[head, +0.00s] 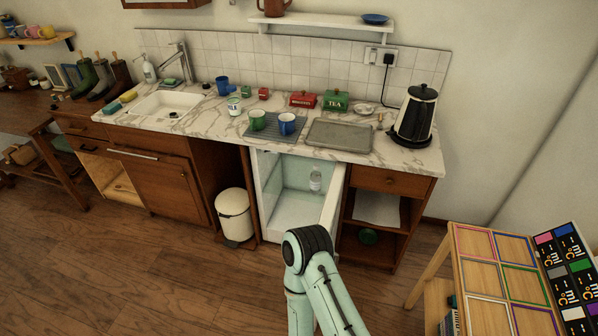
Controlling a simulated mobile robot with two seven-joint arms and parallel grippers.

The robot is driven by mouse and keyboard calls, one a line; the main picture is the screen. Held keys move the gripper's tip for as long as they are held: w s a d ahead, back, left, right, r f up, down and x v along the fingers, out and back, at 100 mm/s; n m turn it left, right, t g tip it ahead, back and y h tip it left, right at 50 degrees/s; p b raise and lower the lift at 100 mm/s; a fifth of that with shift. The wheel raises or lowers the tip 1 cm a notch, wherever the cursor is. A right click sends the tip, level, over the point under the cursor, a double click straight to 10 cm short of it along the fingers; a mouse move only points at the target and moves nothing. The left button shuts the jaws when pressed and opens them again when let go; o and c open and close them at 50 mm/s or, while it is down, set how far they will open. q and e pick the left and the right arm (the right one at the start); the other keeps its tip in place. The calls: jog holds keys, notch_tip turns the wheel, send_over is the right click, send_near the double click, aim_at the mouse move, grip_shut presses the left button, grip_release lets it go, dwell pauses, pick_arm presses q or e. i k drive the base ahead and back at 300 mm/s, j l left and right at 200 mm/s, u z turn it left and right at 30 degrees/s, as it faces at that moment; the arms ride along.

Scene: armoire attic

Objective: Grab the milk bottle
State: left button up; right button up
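One of my pale green arms reaches up from the bottom edge to just in front of the fridge. Only its links and a dark joint show. Neither gripper can be seen, so I cannot tell what either one holds.
A cream pedal bin (234,216) stands left of the fridge. An open-shelved wooden cabinet (376,215) is at its right. The counter (215,123) holds mugs, tins, a tray and a black kettle (414,115). A wooden table (500,275) stands at the right. The floor at left is clear.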

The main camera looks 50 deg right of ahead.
aim_at(233, 99)
jog(key=i+j+z, duration=0.2)
jog(key=i+j, duration=0.45)
jog(key=j, duration=0.15)
jog(key=z, duration=1.85)
jog(key=i+j+u, duration=0.1)
jog(key=j, duration=0.2)
jog(key=i+j+u, duration=0.1)
jog(key=i+j, duration=0.15)
jog(key=j, duration=0.1)
